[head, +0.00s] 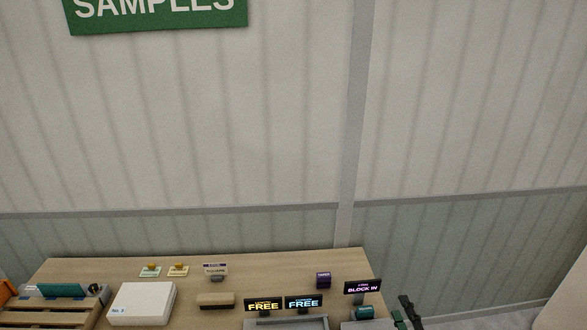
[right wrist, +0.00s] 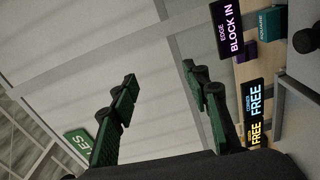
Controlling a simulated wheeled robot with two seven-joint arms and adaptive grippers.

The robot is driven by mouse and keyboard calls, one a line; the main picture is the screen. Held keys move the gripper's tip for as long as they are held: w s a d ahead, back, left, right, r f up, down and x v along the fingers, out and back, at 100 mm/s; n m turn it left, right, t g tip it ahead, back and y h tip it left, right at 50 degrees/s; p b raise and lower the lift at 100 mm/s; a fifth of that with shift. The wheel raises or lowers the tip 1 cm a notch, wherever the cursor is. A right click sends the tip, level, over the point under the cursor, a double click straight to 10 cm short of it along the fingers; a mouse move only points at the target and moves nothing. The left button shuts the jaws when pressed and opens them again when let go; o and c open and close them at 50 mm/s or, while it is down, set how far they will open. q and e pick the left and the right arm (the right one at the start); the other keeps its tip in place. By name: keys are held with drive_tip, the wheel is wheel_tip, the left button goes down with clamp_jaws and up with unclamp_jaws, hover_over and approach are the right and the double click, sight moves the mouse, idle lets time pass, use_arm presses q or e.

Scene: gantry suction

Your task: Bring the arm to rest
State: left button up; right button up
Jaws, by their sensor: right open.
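My right gripper (head: 406,314) shows in the head view at the bottom, just past the right end of the wooden table (head: 120,268). Only part of it is in frame. In the right wrist view its two green-padded fingers (right wrist: 160,84) stand well apart, with nothing between them. The gripper is open and empty. My left gripper is not in view.
On the table stand a "BLOCK IN" sign (head: 363,287), two "FREE" signs (head: 264,305), a white box (head: 143,302) and a brown block (head: 216,300). A slatted wooden rack (head: 48,308) is at left. A panelled wall (head: 280,120) rises behind.

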drive_tip(key=s+d+f+m+g+h, duration=0.2)
drive_tip(key=s+d+f+m+g, duration=0.2)
drive_tip(key=s+f+m, duration=0.4)
drive_tip(key=s+d+f+m+g+h, duration=0.35)
drive_tip(key=s+f+m, duration=0.2)
drive_tip(key=f, duration=0.45)
drive_tip(key=s+a+f+m+g+y, duration=0.1)
drive_tip(key=s+a+f+m+g, duration=0.15)
drive_tip(key=s+f, duration=0.45)
drive_tip(key=s+a+f+m+g+y, duration=0.15)
drive_tip(key=s+g, duration=0.25)
drive_tip(key=s, duration=0.6)
wheel_tip(320, 180, down, 31)
drive_tip(key=s+g+b, duration=0.1)
drive_tip(key=g+b, duration=0.1)
drive_tip(key=s+f+g+y+b, duration=0.1)
drive_tip(key=s+f+b, duration=0.1)
drive_tip(key=s+f, duration=1.8)
drive_tip(key=shift+a+f+n, duration=0.15)
drive_tip(key=shift+f+n, duration=0.2)
drive_tip(key=shift+f, duration=0.25)
